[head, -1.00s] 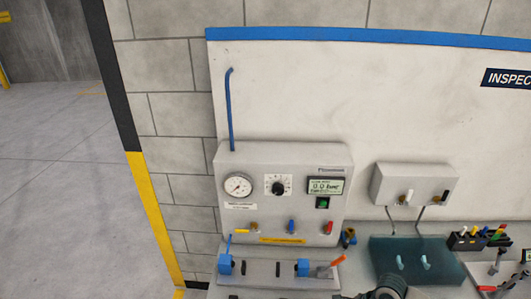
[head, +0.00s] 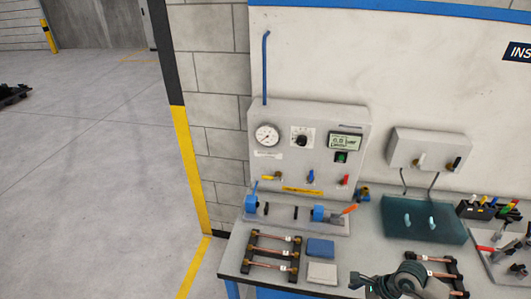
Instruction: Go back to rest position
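My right gripper (head: 362,284) is at the bottom edge, right of centre, with its dark wrist (head: 410,280) beside it. It is low over the front of the workbench, right of a small white block. Its fingers are small and partly cut off, so I cannot tell whether they are open or shut. No held thing shows. My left gripper is not recognisable in view. Copper tubes lie in a black rack (head: 291,260) on the left part of the bench, and another black rack with copper tubes (head: 455,272) is partly behind my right wrist.
A grey test panel (head: 330,170) with gauge and display stands behind a blue-clamped fixture (head: 290,224). A blue block (head: 320,248) and white block (head: 322,273) lie near the bench front. A teal tray (head: 430,233) is right. Open floor lies left; a dark object (head: 10,94) is at the left edge.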

